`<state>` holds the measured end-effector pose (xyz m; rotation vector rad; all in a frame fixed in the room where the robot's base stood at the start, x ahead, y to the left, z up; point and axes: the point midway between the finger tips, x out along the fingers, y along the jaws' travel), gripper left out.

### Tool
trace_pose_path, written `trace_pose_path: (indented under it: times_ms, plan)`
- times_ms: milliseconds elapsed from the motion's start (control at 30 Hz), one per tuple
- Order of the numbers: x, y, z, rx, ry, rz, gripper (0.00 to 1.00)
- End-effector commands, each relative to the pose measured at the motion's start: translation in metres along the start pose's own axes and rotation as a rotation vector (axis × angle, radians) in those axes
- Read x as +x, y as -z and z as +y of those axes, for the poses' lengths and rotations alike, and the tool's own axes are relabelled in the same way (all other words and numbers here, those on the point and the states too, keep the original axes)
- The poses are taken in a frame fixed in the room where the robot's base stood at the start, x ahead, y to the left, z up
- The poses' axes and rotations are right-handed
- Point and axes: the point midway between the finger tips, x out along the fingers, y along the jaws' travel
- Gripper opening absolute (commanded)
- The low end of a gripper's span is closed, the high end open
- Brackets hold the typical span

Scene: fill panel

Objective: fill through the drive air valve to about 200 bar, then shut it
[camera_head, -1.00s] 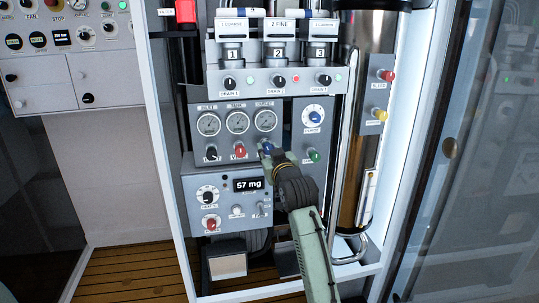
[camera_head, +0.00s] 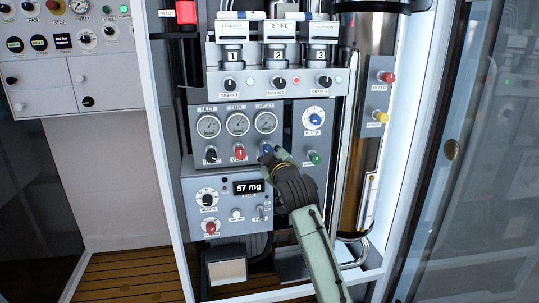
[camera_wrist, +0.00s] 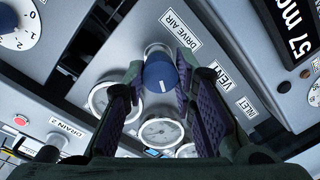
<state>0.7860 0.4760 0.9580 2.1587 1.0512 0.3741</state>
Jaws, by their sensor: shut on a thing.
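The drive air valve is a blue knob (camera_wrist: 160,74) under a "DRIVE AIR" label in the wrist view. It also shows in the head view (camera_head: 267,148), partly hidden by my gripper (camera_head: 272,156). In the wrist view my gripper (camera_wrist: 163,85) has one finger on each side of the knob and is shut on it. The inlet gauge (camera_head: 208,126), tank gauge (camera_head: 238,124) and outlet gauge (camera_head: 265,122) sit in a row above the knobs. Their needles are too small to read.
A red vent knob (camera_head: 239,153) is just left of the blue knob. A display (camera_head: 248,187) reading 57 mg is below. A tall shiny cylinder (camera_head: 349,190) and a glass door (camera_head: 470,160) stand to the right.

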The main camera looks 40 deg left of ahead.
Motion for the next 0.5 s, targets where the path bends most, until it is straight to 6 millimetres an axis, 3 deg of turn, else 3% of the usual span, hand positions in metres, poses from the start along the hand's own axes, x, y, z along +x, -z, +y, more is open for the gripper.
trace_pose_path:
  times_ms: [367,400,500]
  plan:
    - [0.0000,0.0005,0.0000,-0.004,0.000,0.001,0.00]
    - [0.0000,0.0005,0.0000,-0.004,0.000,0.001,0.26]
    - [0.0000,0.0005,0.0000,-0.003,0.000,0.001,0.33]
